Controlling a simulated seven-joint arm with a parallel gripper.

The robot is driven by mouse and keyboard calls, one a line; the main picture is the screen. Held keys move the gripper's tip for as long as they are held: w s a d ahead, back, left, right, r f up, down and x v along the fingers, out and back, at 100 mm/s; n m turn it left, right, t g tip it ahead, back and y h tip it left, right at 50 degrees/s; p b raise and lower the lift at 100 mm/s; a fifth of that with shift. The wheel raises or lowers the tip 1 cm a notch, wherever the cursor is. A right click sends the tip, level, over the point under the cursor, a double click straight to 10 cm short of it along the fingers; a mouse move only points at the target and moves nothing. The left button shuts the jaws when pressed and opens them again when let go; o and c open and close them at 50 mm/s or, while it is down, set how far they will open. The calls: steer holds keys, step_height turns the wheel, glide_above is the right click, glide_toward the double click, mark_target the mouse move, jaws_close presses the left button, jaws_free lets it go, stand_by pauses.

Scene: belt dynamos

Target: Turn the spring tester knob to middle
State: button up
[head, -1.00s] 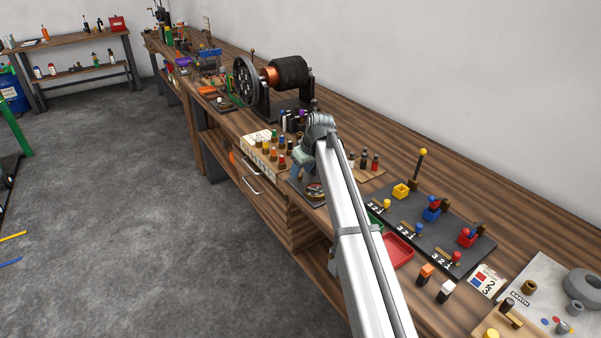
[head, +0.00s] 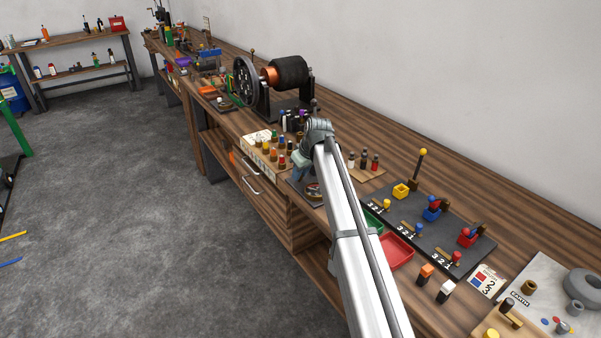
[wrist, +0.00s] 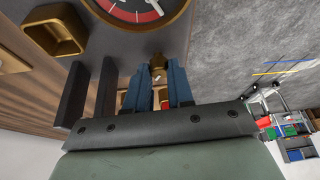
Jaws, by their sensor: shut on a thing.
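The spring tester shows in the wrist view as a dark plate with a round brass-rimmed dial (wrist: 140,8). The dial has a red band and a pale needle, and is cut off by the top edge. In the head view the dial (head: 313,189) is small and partly behind my arm. In the head view my arm mostly hides the gripper.
A hollow brass block (wrist: 57,30) and dark uprights (wrist: 104,88) stand left of my fingers in the wrist view. In the head view, several small bottles (head: 270,147) stand close left, and a red tray (head: 397,251) lies right of my arm.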

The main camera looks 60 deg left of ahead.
jaws_close()
steer(key=shift+s+m+t, duration=0.15)
steer(key=shift+m+t, duration=0.25)
steer(key=shift+m, duration=0.6)
steer(key=m, duration=0.2)
steer(key=m+t, duration=0.1)
steer(key=m, duration=0.1)
steer(key=shift+s+t+h, duration=0.1)
steer(key=shift+t+h, duration=0.2)
steer(key=m, duration=0.3)
steer(key=m+t+h, duration=0.1)
steer(key=m, duration=0.1)
steer(key=shift+s+a+m+t, duration=0.1)
steer(key=shift+m+t, duration=0.2)
steer(key=shift+m, duration=0.1)
steer(key=o, duration=0.8)
jaws_free()
